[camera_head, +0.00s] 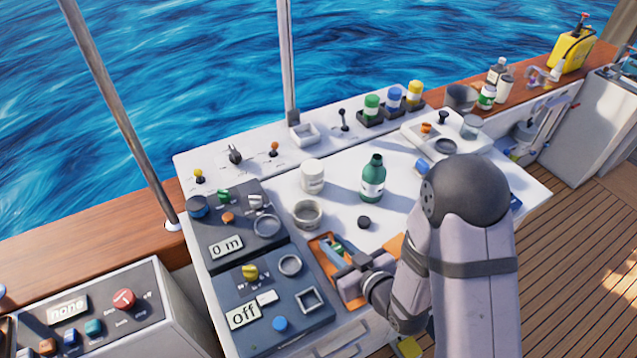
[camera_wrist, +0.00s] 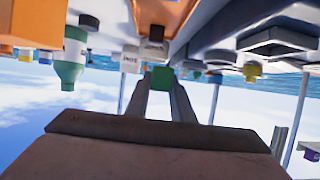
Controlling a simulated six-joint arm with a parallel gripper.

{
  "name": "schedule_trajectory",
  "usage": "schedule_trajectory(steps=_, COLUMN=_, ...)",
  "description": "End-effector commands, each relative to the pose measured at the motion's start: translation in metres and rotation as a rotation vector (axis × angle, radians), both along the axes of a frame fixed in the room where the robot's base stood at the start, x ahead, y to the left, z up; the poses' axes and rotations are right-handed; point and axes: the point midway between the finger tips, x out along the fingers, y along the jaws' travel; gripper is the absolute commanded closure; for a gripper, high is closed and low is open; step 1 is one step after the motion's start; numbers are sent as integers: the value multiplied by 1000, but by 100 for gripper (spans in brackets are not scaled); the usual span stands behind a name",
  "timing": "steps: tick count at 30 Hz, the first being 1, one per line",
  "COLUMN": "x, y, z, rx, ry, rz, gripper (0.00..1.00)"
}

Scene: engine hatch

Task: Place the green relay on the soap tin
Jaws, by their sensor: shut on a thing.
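The green relay (camera_head: 337,247) is a small green block between the fingertips of my gripper (camera_head: 342,252). In the wrist view the relay (camera_wrist: 162,79) sits between the two finger ends (camera_wrist: 162,84), with its front face showing. My gripper is shut on it, over the orange tray, and I cannot tell the exact height. No tin is plainly marked as soap. An open round grey tin (camera_head: 308,222) stands just beyond the gripper, apart from it, and could be the soap tin, but I cannot be sure.
An orange tray (camera_head: 318,242) lies under the gripper. A green bottle (camera_head: 373,183), a white jar (camera_head: 312,184) and a black cap (camera_head: 364,222) stand on the white top. Dark control panels (camera_head: 240,236) are at left. My arm hides the right front.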

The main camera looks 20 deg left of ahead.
Motion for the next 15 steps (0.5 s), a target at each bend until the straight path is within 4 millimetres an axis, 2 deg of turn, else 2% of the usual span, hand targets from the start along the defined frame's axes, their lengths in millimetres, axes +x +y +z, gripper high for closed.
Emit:
schedule_trajectory(steps=1, x=-2, y=4, z=-12, rx=0, ry=0, rz=10, gripper=100)
schedule_trajectory(steps=5, x=19, y=22, z=-7, rx=3, ry=-9, rz=31, gripper=100)
schedule_trajectory(steps=15, x=89, y=95, z=32, rx=1, ry=-11, rz=178, gripper=100)
